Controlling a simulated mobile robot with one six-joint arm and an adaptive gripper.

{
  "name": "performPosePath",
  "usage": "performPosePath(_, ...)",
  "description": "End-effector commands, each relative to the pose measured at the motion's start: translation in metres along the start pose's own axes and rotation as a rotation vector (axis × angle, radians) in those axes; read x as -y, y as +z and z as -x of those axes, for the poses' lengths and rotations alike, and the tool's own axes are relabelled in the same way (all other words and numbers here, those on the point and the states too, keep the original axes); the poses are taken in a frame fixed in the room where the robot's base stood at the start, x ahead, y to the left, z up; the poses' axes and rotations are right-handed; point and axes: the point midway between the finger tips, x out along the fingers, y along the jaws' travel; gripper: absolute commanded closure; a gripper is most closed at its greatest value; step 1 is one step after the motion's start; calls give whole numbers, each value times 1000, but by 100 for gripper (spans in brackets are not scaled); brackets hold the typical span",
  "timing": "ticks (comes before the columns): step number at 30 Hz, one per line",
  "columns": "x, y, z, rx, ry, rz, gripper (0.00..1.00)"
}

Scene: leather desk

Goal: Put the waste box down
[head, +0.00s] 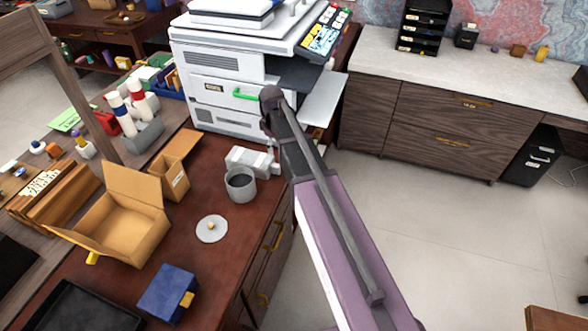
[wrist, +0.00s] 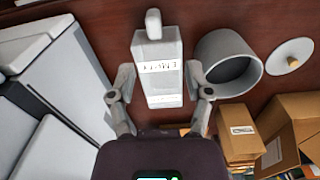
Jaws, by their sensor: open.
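The waste box, which I take to be the light grey box with a knob-like end and a white lettered label (wrist: 162,75), lies on the brown leather desk (wrist: 100,25). In the head view the waste box (head: 248,158) is beside the copier, partly behind my arm. My gripper (wrist: 162,98) is open, with one finger on each side of the waste box's lower part in the wrist view. I cannot tell whether the fingers touch it. In the head view my gripper (head: 273,158) is small and mostly hidden by my arm.
A grey round pot (head: 240,186) stands close beside the waste box, its round lid (head: 211,229) lying apart. The copier (head: 225,75) stands behind. An open cardboard box (head: 125,215), a small carton (head: 172,180) and a blue box (head: 167,292) occupy the desk. Some desk near the lid is bare.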

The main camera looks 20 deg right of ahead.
Motion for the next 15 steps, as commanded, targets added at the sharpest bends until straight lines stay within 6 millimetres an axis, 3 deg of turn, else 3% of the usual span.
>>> performPosePath(15, 107, 118, 0, 2, 1, -675, 35)
